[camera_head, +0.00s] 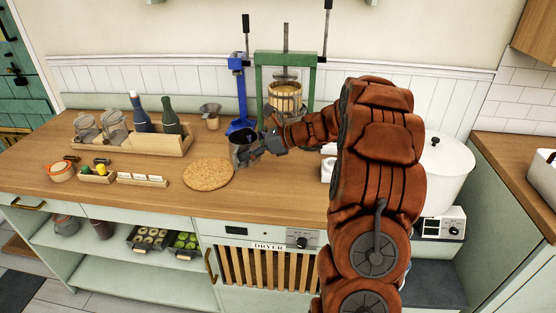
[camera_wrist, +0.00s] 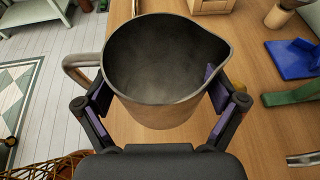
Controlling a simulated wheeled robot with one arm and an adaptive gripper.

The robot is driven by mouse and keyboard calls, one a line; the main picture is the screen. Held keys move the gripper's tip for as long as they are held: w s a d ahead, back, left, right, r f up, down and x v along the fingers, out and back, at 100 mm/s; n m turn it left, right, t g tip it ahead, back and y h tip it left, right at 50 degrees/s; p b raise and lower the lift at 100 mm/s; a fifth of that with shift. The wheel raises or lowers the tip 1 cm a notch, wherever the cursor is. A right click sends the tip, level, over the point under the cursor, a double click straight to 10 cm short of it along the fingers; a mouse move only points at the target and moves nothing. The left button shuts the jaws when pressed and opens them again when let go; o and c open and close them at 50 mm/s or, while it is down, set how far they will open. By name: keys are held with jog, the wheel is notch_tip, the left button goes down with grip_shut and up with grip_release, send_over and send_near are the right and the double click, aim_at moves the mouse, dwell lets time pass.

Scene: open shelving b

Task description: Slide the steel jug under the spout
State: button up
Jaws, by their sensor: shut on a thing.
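The steel jug (camera_head: 238,156) is dark grey metal, upright and open at the top, on or just above the wooden counter in front of the blue stand. In the wrist view the jug (camera_wrist: 165,62) looks empty, with its handle on the left and its pouring lip at the upper right. My gripper (camera_head: 256,147) is shut on it, with one finger on each side in the wrist view (camera_wrist: 158,92). A press (camera_head: 285,97) with a green frame and slatted wooden basket stands behind my gripper. Its spout is not clearly visible; my arm hides its lower part.
A blue lever stand (camera_head: 240,90) is left of the press; its blue base (camera_wrist: 295,60) is close to the jug. A round cork mat (camera_head: 208,173) lies left in front. A wooden crate (camera_head: 150,142) holds bottles and jars. A white pot (camera_head: 446,170) stands at right.

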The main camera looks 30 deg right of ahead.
jog(key=shift+n+g+y, duration=0.3)
jog(key=shift+n+g, duration=0.1)
jog(key=shift+n, duration=0.1)
jog(key=s+d+f, duration=0.1)
jog(key=s+d, duration=0.1)
jog(key=s+d+f, duration=0.3)
jog(key=s+d, duration=0.1)
jog(key=shift+s+d+f, duration=0.15)
jog(key=shift+d+f, duration=0.1)
jog(key=shift+d, duration=0.15)
jog(key=shift+w+d+f+b, duration=0.1)
jog(key=shift+f+b, duration=0.35)
jog(key=shift+f, duration=0.25)
jog(key=shift+w+d+f+b, duration=0.15)
jog(key=shift+f+b, duration=0.3)
jog(key=shift+f, duration=0.3)
jog(key=shift+w+d+f+b, duration=0.1)
jog(key=shift+f+b, duration=0.35)
jog(key=shift+f, duration=0.25)
jog(key=shift+w+d+r+p, duration=0.15)
jog(key=shift+w+r+p, duration=0.15)
jog(key=shift+p, duration=0.2)
jog(key=shift+w+d+f+p, duration=0.1)
jog(key=shift+w+d+p, duration=1.15)
jog(key=shift+w, duration=0.1)
jog(key=shift+w+d+f+p, duration=0.1)
jog(key=shift+w+d+p, duration=1.05)
jog(key=shift+w+p, duration=0.15)
jog(key=shift+w, duration=0.1)
jog(key=shift+f, duration=0.5)
